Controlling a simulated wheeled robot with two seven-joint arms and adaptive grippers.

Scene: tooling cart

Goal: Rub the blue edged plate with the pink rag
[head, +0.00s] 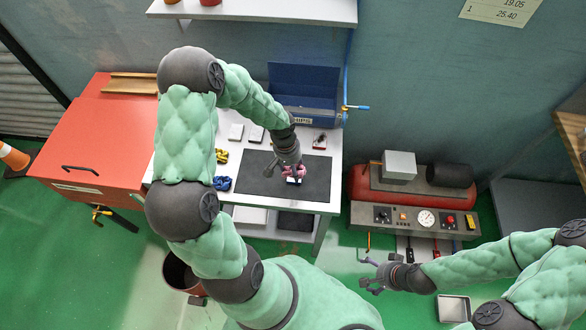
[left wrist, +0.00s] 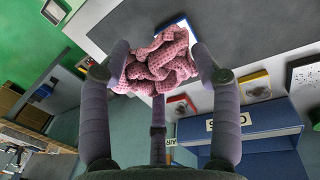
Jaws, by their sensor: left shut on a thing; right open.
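My left gripper (head: 290,170) is shut on the pink rag (left wrist: 158,64), a bunched, knitted-looking cloth. The rag also shows in the head view (head: 294,171), low over the dark mat (head: 261,177) on the cart. The blue edged plate (head: 293,181) lies on the mat right at the rag. In the left wrist view its blue rim (left wrist: 172,25) and a bit of white show behind the rag, which hides the rest. Whether rag and plate touch is hard to tell. My right gripper (head: 373,275) is open and empty, off to the right over the floor.
Yellow (head: 222,156) and blue (head: 222,183) rags lie left of the mat. Several other plates, including a red edged plate (left wrist: 181,106) and a yellow edged plate (left wrist: 256,88), lie behind it. A red compressor (head: 417,194) stands right of the cart.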

